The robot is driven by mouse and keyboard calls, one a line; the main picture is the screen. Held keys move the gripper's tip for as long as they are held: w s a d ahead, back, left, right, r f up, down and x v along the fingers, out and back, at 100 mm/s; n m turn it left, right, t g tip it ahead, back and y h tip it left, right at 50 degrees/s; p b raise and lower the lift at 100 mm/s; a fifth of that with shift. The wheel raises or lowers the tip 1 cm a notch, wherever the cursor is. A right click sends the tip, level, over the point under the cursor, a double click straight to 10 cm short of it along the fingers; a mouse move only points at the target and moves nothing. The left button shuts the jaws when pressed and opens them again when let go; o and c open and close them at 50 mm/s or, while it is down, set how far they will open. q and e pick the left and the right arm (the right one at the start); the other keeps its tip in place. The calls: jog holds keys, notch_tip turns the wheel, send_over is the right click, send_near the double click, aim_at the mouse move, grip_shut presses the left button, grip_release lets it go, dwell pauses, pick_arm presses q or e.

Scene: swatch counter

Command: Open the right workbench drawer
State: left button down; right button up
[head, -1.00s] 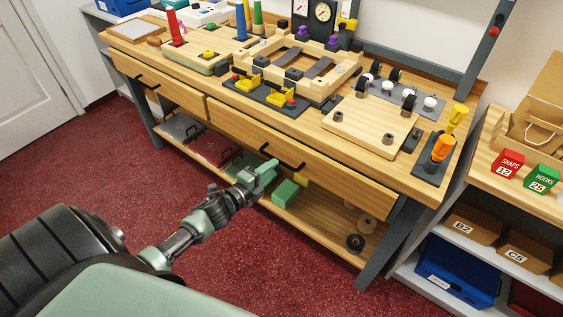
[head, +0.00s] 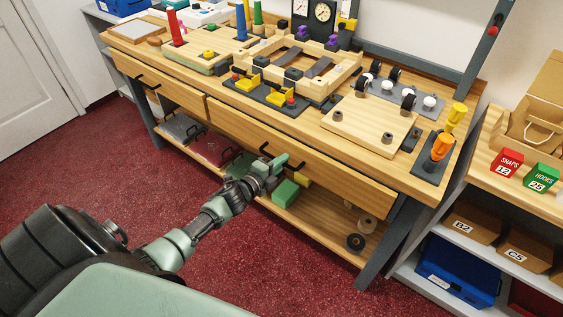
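The right workbench drawer (head: 340,180) has a plain wooden front under the bench top. It looks closed. Whether the fingers are open or shut does not show clearly. My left arm reaches in from the lower left. My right gripper is not in view.
The left drawer (head: 165,88) also looks closed. The lower shelf holds a green block (head: 285,194) just below my gripper, and several trays and rolls. A dark bench leg (head: 385,240) stands at the right. The red floor in front is clear.

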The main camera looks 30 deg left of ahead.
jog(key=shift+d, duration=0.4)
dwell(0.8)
pick_arm(q)
jog(key=shift+s, duration=0.1)
